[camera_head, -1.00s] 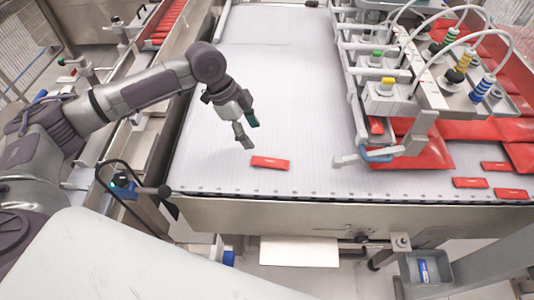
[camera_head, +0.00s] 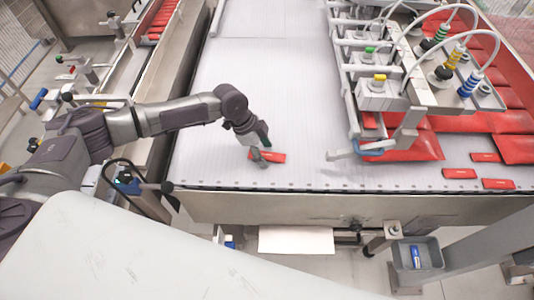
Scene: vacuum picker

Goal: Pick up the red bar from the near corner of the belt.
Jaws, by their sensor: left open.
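The red bar (camera_head: 273,157) lies flat on the white belt (camera_head: 212,160), near its front edge and left of the middle. My left gripper (camera_head: 262,156) comes down over the left end of the bar, with its fingers open. One finger hides part of that end. I cannot tell whether the fingers touch the bar. My right gripper is not in view.
A vacuum picker head (camera_head: 420,75) with hoses stands over the right of the belt. Several red bars and larger red packs (camera_head: 517,148) lie there. A blue-tipped guide arm (camera_head: 370,151) juts out right of the bar. The belt's middle is clear.

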